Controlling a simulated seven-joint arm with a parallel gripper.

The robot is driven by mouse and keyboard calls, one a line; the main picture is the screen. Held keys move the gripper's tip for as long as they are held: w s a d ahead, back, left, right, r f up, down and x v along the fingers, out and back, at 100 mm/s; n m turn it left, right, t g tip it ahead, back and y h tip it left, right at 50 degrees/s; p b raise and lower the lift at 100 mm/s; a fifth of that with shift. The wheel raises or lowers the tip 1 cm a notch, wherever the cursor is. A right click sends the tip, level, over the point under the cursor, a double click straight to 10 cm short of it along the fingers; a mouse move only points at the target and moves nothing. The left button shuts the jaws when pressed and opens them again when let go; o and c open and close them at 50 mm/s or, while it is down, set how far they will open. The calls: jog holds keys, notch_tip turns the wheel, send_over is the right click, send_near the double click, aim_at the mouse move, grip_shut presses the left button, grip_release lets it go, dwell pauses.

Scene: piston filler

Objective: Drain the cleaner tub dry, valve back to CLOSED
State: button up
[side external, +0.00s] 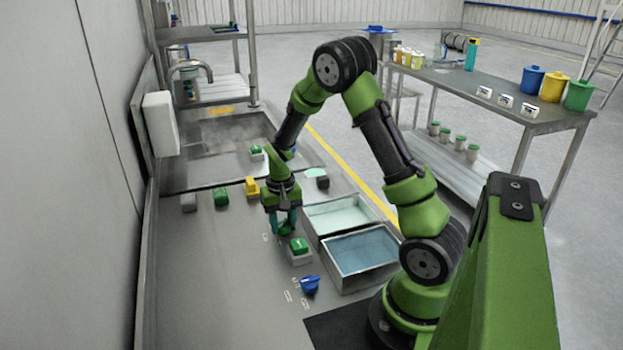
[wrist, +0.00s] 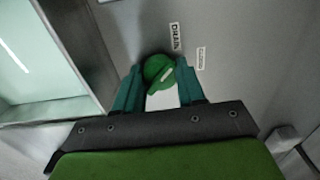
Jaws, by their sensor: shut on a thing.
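My gripper (side external: 284,228) points down at the bench beside the tubs, its teal fingers shut on a green valve knob. In the wrist view the gripper (wrist: 158,88) has one finger on each side of the green valve knob (wrist: 157,70). A white stripe on the knob slants to the upper right. The DRAIN label (wrist: 175,37) and the CLOSED label (wrist: 201,57) are beyond the knob; the stripe's exact alignment is unclear. The pale green tub (side external: 311,236) is right of the gripper and also shows in the wrist view (wrist: 85,75). How much liquid it holds is unclear.
A tub of blue liquid (side external: 331,272) adjoins in front, with a blue valve knob (side external: 310,285) nearby. A green-topped block (side external: 299,248) stands close to my gripper. Green (side external: 221,197), yellow (side external: 252,187) and grey (side external: 188,202) blocks line the sink side. The bench's left front is clear.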

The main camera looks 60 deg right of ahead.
aim_at(283, 225)
jog(key=o, duration=1)
jog(key=shift+o, duration=0.2)
notch_tip(283, 225, up, 17)
jog(key=s+a+r+n+t+y, duration=0.1)
jog(key=s+a+r+n+t, duration=0.1)
jog(key=s+a, duration=0.4)
jog(key=s+a+r+n+t+y, duration=0.1)
jog(key=s+a+r+t, duration=0.4)
jog(key=a, duration=0.8)
jog(key=shift+s+n, duration=0.75)
jog(key=shift+n, duration=0.15)
